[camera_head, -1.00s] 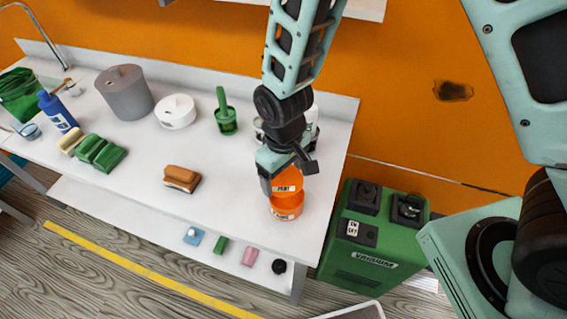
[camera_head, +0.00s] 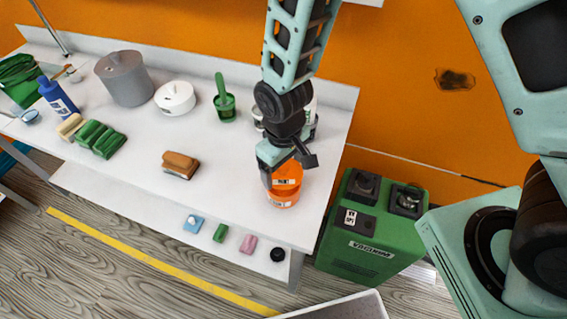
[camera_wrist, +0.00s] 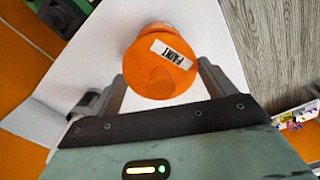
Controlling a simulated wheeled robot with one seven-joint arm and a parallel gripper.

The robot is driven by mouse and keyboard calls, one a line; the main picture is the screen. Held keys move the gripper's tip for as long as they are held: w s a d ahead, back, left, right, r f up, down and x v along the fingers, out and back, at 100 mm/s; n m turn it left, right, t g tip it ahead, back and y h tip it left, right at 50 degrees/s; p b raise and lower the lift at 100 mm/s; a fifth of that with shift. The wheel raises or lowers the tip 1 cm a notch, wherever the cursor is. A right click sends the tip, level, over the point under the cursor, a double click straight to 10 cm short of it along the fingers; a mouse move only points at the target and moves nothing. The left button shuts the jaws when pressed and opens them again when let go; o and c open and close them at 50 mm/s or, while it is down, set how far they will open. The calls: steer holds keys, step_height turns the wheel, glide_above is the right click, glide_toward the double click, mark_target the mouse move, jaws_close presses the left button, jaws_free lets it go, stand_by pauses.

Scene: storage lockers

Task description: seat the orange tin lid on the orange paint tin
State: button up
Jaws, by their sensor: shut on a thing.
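My gripper (camera_head: 280,170) points down over the right part of the white table and is shut on the orange tin lid (camera_head: 289,173). In the wrist view the lid (camera_wrist: 158,72) is a round orange disc with a white PAINT label, between the two fingers. The orange paint tin (camera_head: 283,199) stands upright on the table directly below the lid. The lid covers most of the tin's opening in the head view. I cannot tell whether lid and tin touch. In the wrist view the lid hides most of the tin.
A dark-and-white container is partly hidden behind my arm. A green vacuum (camera_head: 372,232) stands right of the table.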

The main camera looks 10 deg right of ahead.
mark_target(284, 175)
steer(key=shift+f+b, duration=0.95)
steer(key=shift+f, duration=0.8)
steer(key=o, duration=0.9)
step_height(284, 175, up, 17)
steer(key=b, duration=0.2)
steer(key=shift+n+y, duration=0.3)
steer(key=shift+n, duration=0.3)
steer(key=s+d+r, duration=0.1)
steer(key=s, duration=0.4)
steer(key=s+d, duration=0.2)
steer(key=s, duration=0.3)
steer(key=s+d+r, duration=0.1)
steer(key=s, duration=0.4)
steer(key=shift+d+r, duration=0.3)
